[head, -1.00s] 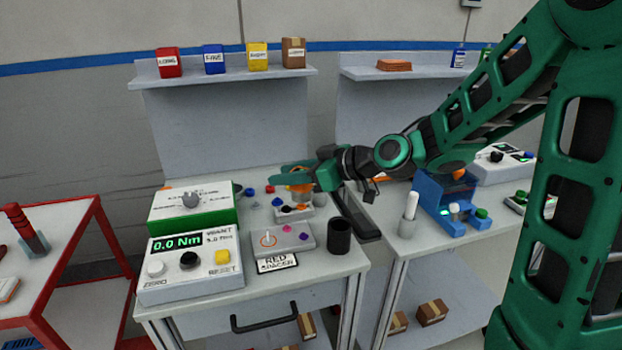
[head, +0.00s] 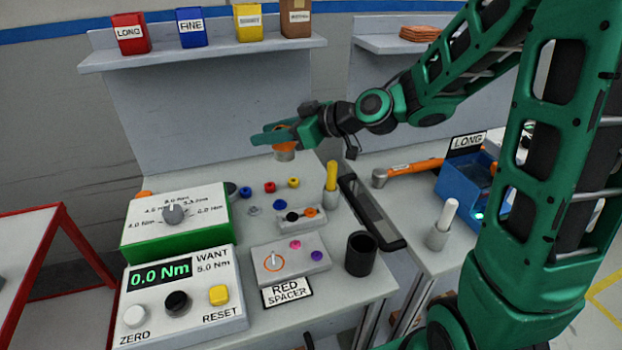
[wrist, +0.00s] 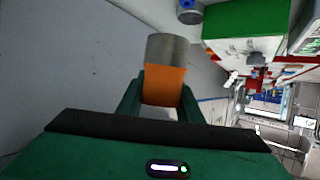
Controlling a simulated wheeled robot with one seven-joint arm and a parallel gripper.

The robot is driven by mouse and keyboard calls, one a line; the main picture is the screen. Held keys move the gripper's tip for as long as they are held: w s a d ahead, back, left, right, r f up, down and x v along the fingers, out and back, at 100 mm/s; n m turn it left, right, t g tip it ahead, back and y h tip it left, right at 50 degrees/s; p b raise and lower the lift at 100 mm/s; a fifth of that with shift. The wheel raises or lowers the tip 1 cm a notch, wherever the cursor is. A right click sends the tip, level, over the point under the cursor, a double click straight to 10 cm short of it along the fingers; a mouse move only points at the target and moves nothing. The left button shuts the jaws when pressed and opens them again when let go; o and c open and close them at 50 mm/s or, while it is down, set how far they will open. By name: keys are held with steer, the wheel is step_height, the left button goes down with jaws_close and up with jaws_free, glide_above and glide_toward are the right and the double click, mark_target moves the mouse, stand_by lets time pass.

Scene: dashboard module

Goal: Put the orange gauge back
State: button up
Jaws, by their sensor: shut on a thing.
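My gripper (head: 276,139) is shut on the orange gauge (head: 285,146), an orange body with a grey metal cylinder end. It is held in the air above the back of the left bench, with the grey end downward. The wrist view shows the orange body (wrist: 163,87) between the fingers and the grey cylinder beyond them. A small grey block (head: 299,217) on the bench below holds a black and an orange round piece. I cannot tell which spot belongs to the gauge.
A torque display box (head: 180,294) and a green-sided dial box (head: 175,222) stand at the left. A grey block with a peg (head: 290,260), a black cup (head: 360,253) and a yellow-handled piece (head: 331,180) are nearby. A shelf (head: 200,52) with several boxes is behind.

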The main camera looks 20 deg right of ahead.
steer(key=shift+w+d, duration=0.1)
steer(key=shift+d, duration=0.15)
steer(key=a+f+n+g+y, duration=0.2)
steer(key=a+n+g+y, duration=0.1)
steer(key=a+n+g, duration=0.15)
steer(key=d+f+n+g, duration=0.1)
steer(key=d+f, duration=0.1)
steer(key=d, duration=0.1)
steer(key=w+d+f+n+g, duration=0.1)
steer(key=d+f+g, duration=0.1)
steer(key=d, duration=0.2)
steer(key=w+d+f+n+g, duration=0.1)
steer(key=d+f+n, duration=0.1)
steer(key=d+f, duration=0.1)
steer(key=shift+d+g, duration=0.25)
steer(key=shift+d, duration=0.4)
steer(key=shift+d+f, duration=0.1)
steer(key=shift+f, duration=1.8)
steer(key=o, duration=1.2)
steer(key=shift+f, duration=0.1)
